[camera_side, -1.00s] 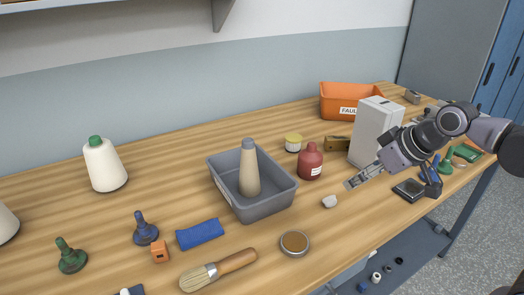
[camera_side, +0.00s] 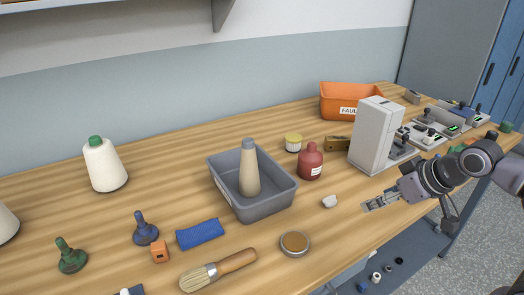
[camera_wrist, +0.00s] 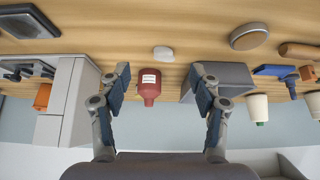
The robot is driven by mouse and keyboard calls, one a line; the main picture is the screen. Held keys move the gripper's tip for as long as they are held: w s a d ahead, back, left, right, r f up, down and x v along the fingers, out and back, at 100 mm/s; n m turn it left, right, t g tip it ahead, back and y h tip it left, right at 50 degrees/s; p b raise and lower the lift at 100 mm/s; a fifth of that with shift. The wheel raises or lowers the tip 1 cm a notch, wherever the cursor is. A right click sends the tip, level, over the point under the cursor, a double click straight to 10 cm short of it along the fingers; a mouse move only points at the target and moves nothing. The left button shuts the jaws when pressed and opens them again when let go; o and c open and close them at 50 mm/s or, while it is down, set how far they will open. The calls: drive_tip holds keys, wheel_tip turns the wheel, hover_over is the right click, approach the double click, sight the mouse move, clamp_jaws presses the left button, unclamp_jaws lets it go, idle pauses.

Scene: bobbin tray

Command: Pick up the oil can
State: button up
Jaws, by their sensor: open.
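The oil can, which I take to be the dark red bottle with a short neck and a white label (camera_side: 311,163), stands upright on the bench between the grey tray and the white machine. In the wrist view the red can (camera_wrist: 150,88) appears upside down, between my two fingers and some way beyond them. My gripper (camera_side: 374,204) is open and empty, over the bench's front edge, to the right of the can and nearer the front. Its spread fingers also show in the wrist view (camera_wrist: 160,78). Nothing touches the can.
A white lump (camera_side: 330,201) lies between my gripper and the can. The grey tray (camera_side: 265,210) holding a tan cone is left of the can. The white machine (camera_side: 370,135) stands right. A yellow-lidded jar (camera_side: 293,143) is behind. A round tin (camera_side: 295,243) lies in front.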

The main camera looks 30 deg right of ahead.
idle(0.3)
drive_tip(key=o, duration=0.7)
drive_tip(key=n+g, duration=0.2)
drive_tip(key=g, duration=0.1)
approach(310, 158)
drive_tip(key=d+f, duration=0.1)
drive_tip(key=d, duration=0.1)
drive_tip(key=shift+w+d+f+y, duration=0.1)
drive_tip(key=shift+w+f+y, duration=0.15)
drive_tip(key=shift+w, duration=0.2)
drive_tip(key=shift+w+d+f+y, duration=0.15)
drive_tip(key=shift+w+f, duration=0.1)
drive_tip(key=shift+w, duration=0.25)
drive_tip(key=shift+d+x, duration=0.2)
drive_tip(key=shift+x, duration=4.95)
